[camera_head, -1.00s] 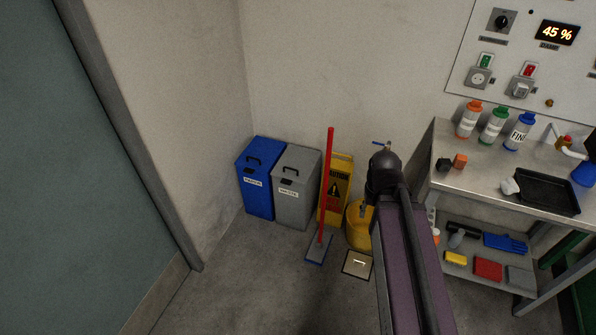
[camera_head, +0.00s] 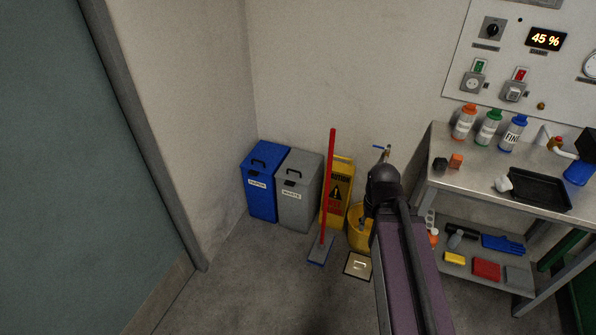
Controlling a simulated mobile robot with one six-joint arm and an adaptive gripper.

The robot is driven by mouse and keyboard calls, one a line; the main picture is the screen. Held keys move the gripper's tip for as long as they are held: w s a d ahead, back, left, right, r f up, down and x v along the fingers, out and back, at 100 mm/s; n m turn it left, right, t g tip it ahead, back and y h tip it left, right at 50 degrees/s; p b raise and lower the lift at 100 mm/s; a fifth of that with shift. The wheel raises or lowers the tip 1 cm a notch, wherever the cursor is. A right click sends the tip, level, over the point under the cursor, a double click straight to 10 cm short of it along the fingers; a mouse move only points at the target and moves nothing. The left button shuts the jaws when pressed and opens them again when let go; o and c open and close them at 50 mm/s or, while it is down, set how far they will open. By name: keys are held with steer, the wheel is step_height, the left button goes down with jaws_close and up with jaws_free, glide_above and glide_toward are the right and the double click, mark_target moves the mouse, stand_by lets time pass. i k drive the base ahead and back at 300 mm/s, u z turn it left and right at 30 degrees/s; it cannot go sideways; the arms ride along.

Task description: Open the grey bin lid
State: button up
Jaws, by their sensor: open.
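The grey bin (camera_head: 297,205) stands upright on the floor against the wall, left of the middle of the view. It has a white label reading WASTE. Its grey lid (camera_head: 302,163) is shut and has a dark handle (camera_head: 298,168) on top. Part of my arm, a purple link with a black joint, shows to the right of the bin and apart from it. My gripper does not show in this view.
A blue bin (camera_head: 260,200) stands close against the grey bin's left. A red-handled mop (camera_head: 331,180), a yellow caution sign (camera_head: 338,190) and a yellow bucket (camera_head: 358,238) crowd its right side. A steel table (camera_head: 460,180) stands further right. The floor in front is clear.

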mark_target(299, 166)
steer(key=u, duration=0.1)
steer(key=i, duration=0.95)
steer(key=z, duration=0.05)
